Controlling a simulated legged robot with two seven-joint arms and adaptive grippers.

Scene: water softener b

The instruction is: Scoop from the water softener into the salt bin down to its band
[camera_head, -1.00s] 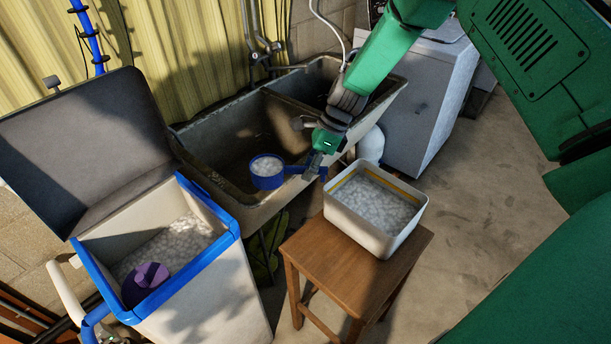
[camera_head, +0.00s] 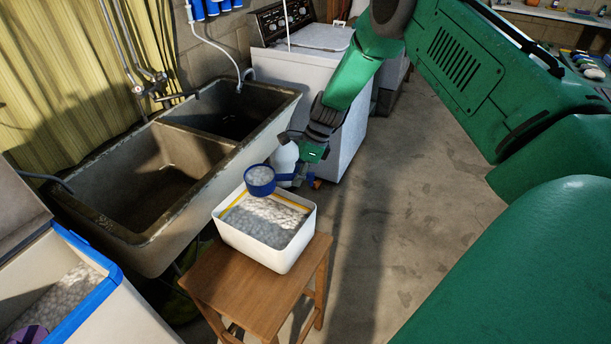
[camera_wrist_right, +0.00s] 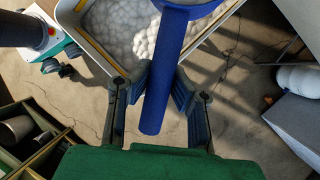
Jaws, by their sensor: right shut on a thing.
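My right gripper (camera_head: 300,170) is shut on the handle of a blue scoop (camera_head: 260,186). The scoop is filled with white salt and is held above the back of the white salt bin (camera_head: 250,249). In the right wrist view the blue handle (camera_wrist_right: 163,85) runs up between the fingers (camera_wrist_right: 160,95). The bin stands on a wooden stool and holds white salt, with a yellow band (camera_head: 278,199) showing along its inner back wall above the salt. The water softener (camera_head: 92,303), with a blue rim and salt inside, is at the lower left, partly cut off. My left gripper is out of view.
The wooden stool (camera_head: 252,300) carries the bin. A double stone sink (camera_head: 130,222) lies behind it to the left. A white washing machine (camera_head: 312,90) stands at the back. A white jug (camera_head: 285,158) is behind the scoop. Open concrete floor lies right of the stool.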

